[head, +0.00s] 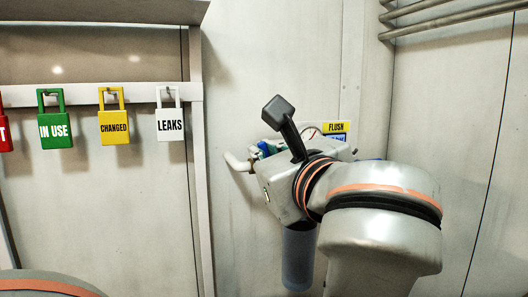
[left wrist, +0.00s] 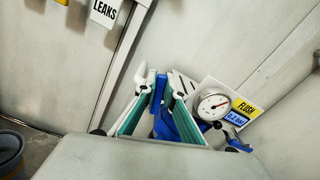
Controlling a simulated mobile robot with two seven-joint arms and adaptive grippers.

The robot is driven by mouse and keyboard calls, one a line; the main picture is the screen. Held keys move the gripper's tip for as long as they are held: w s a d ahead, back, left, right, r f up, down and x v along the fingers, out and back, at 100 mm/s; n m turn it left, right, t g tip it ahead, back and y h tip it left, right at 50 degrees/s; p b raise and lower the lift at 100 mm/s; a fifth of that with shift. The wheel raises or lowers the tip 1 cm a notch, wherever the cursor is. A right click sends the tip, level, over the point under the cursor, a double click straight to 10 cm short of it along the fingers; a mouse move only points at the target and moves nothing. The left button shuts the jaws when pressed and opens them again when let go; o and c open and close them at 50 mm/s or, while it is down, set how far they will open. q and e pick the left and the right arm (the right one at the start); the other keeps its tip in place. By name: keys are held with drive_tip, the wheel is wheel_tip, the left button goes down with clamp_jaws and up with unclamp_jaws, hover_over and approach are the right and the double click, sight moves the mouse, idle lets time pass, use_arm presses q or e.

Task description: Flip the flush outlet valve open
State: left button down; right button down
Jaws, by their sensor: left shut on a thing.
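The flush outlet valve's blue handle (left wrist: 155,92) shows in the left wrist view between the green-padded fingers of my left gripper (left wrist: 160,88). The gripper is shut on this handle. In the head view only a bit of blue (head: 264,149) shows, and my wrist hides most of the valve and the fingers. A white pipe (head: 238,163) ends to its left. A yellow FLUSH label (head: 336,127) and a round gauge (head: 311,132) are to the right, and the gauge also shows in the left wrist view (left wrist: 213,104). My right gripper is not seen.
Green (head: 54,118), yellow (head: 114,118) and white (head: 168,115) lock tags hang from a rail on the left. A bluish cylinder (head: 298,260) stands below the valve. A second blue part (left wrist: 237,143) is right of the gripper. Pipes (head: 450,18) run along the upper right wall.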

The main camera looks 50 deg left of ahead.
use_arm(q)
drive_tip(key=shift+s+n, duration=0.1)
drive_tip(key=shift+n, duration=0.2)
drive_tip(key=shift+s+a+f+n, duration=0.1)
drive_tip(key=shift+s+f+n, duration=0.15)
drive_tip(key=shift+n, duration=0.75)
drive_tip(key=n, duration=0.2)
drive_tip(key=s+f+n, duration=0.1)
drive_tip(key=n, duration=0.1)
drive_tip(key=f+n, duration=0.1)
drive_tip(key=n, duration=0.2)
drive_tip(key=shift+s+a, duration=0.25)
drive_tip(key=shift+s, duration=0.1)
drive_tip(key=shift+s+f+n+b, duration=0.1)
drive_tip(key=shift+f+n+b, duration=0.25)
drive_tip(key=shift+n, duration=0.45)
drive_tip(key=shift+s+f+n, duration=0.1)
drive_tip(key=shift+f+n, duration=0.15)
drive_tip(key=shift+n, duration=0.65)
drive_tip(key=shift+f+n, duration=0.2)
drive_tip(key=shift+n, duration=0.7)
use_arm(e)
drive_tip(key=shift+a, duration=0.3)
